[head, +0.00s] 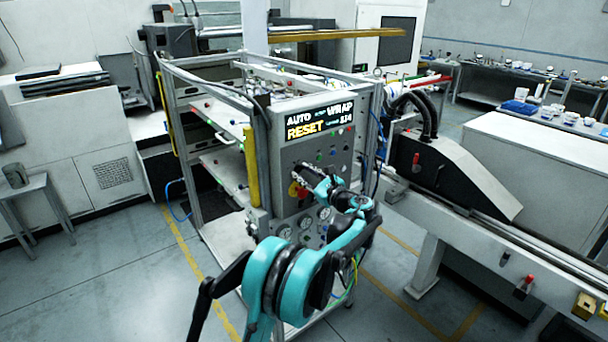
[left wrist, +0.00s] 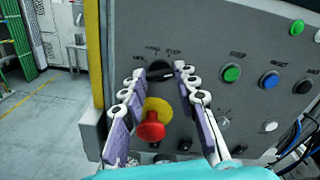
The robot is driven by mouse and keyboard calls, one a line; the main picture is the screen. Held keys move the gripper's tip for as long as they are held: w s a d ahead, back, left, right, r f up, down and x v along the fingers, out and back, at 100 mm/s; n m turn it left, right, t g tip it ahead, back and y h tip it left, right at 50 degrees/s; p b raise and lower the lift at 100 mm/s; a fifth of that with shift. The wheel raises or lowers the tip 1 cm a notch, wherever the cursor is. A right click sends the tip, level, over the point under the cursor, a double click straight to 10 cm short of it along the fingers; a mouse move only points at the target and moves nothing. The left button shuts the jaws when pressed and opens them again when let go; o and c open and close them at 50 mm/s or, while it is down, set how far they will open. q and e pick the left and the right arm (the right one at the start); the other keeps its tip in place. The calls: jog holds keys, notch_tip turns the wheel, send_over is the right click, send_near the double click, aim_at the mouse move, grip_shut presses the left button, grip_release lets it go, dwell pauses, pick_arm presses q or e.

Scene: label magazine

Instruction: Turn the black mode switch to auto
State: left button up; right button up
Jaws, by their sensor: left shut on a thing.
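The black mode switch (left wrist: 160,72) is a dark round knob on the grey control panel (head: 285,165), with small lettering above it. My left gripper (head: 306,176) is at the panel front. In the left wrist view its fingertips (left wrist: 160,74) are at either side of the knob, shut on it. In the head view the gripper hides the switch. Which position its pointer is at cannot be made out. The panel's display (head: 320,122) reads AUTO, WRAP and RESET. My right gripper is not in view.
A red emergency button (left wrist: 151,126) on a yellow base sits just below the switch, between my fingers. Green (left wrist: 232,73) and blue (left wrist: 269,80) buttons are to the right. Gauges (head: 306,222) lie lower on the panel. A yellow post (head: 251,165) stands at its left edge.

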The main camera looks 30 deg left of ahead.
pick_arm(q)
jog(key=o, duration=1.1)
jog(key=shift+o, duration=0.2)
jog(key=shift+d, duration=0.1)
jog(key=v, duration=1.1)
jog(key=shift+s+d, duration=0.2)
jog(key=shift+d, duration=0.15)
jog(key=shift+f, duration=0.1)
